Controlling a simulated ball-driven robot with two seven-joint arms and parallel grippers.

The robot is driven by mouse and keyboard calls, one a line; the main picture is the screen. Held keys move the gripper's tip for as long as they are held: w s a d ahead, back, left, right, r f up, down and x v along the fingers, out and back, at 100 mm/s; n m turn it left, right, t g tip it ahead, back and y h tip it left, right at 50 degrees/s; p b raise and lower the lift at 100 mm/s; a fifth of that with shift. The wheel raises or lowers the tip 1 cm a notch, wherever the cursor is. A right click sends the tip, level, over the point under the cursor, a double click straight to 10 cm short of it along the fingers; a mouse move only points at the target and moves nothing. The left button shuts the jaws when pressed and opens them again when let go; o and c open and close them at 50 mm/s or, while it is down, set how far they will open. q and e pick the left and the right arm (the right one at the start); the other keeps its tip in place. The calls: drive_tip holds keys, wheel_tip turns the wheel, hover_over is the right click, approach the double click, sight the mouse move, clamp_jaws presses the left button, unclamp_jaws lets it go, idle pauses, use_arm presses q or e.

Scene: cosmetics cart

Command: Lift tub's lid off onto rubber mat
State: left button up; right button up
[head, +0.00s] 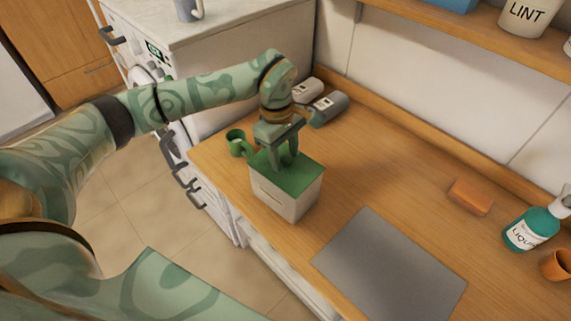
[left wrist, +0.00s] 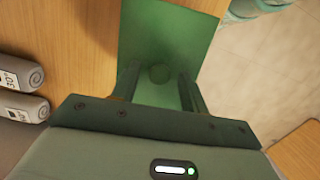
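The tub (head: 285,201) is a white box near the left end of the wooden counter. Its green lid (head: 310,172) sits on top and also shows in the left wrist view (left wrist: 165,30). A small round green knob (left wrist: 159,73) stands on the lid. My left gripper (head: 284,162) points down over the lid. In the left wrist view its two fingers (left wrist: 158,88) are spread, one on each side of the knob, with gaps between. The rubber mat (head: 390,268) is a flat grey sheet, bare, to the right of the tub. My right gripper is not in view.
A green cup (head: 237,141) stands close behind the tub at left. Two rolled towels (head: 327,107) lie by the back wall. An orange block (head: 471,196), a teal soap bottle (head: 531,230) and an orange cup (head: 557,265) stand at right. Counter between tub and block is clear.

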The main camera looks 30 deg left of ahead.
use_arm(q)
drive_tip(key=c, duration=0.8)
